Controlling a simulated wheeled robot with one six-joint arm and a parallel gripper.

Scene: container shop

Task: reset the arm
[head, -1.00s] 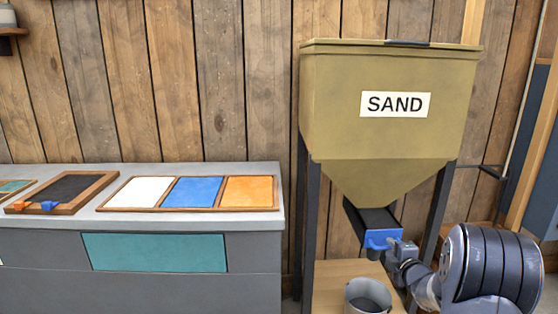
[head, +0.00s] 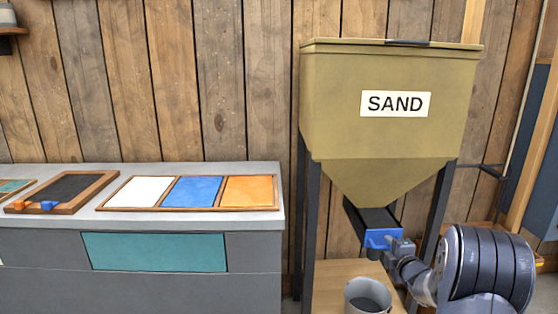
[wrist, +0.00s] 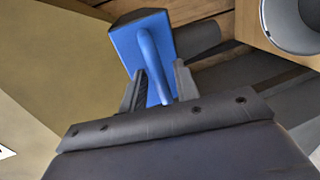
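The tan hopper (head: 390,105) labelled SAND stands on dark legs at the right of the head view. A blue handled part (head: 379,239) sits at the end of the dark chute under its funnel. My gripper (head: 396,246) is right at this part, with my arm reaching in from the lower right. In the wrist view, the blue part (wrist: 124,40) has a curved handle that runs down between my fingers (wrist: 160,76). The fingers stand apart on either side of the handle and look open. Contact with the handle is hard to tell.
A grey bucket (head: 368,296) stands on a wooden stand (head: 330,285) below the chute, close to my arm. A grey counter (head: 245,168) at the left bears a framed tray with white, blue and orange panels (head: 190,192) and a dark framed board (head: 75,188).

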